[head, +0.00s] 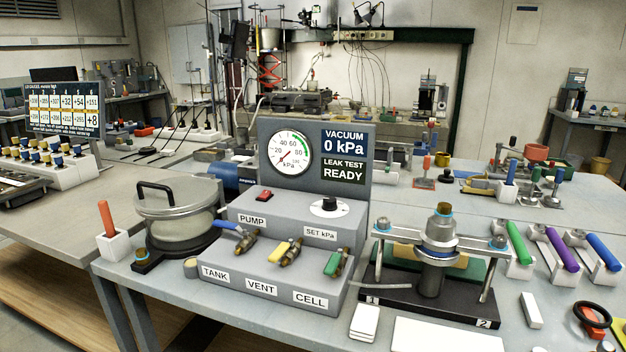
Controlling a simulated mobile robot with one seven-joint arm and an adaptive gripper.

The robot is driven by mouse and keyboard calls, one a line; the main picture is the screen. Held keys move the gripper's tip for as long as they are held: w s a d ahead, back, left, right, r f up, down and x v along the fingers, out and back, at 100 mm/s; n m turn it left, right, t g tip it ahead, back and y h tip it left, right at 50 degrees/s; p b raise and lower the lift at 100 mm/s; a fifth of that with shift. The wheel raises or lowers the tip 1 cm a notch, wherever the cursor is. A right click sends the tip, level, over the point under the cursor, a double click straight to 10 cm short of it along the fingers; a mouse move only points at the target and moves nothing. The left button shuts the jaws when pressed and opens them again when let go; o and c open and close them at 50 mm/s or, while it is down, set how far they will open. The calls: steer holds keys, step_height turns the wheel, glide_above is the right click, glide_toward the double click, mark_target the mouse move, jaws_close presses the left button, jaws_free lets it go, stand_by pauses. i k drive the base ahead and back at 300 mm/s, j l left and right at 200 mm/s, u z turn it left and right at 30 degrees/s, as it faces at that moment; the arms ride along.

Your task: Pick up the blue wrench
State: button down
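A blue-handled tool (603,251), which looks like the blue wrench, rests tilted on a white holder at the right end of a row on the bench. Purple-handled (562,249) and green-handled (519,243) tools of like shape lie in holders to its left. The picture's right edge is close to the blue one. Its working end is too small to make out clearly. My gripper is not in view.
A grey vacuum panel (280,262) with valves and a clamp fixture (436,255) stand left of the row. A dark ring (592,314), a red part and a small white block (530,311) lie in front. A white sheet (448,335) lies at the front edge.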

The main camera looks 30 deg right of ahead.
mark_target(609, 260)
steer(key=z, duration=1.25)
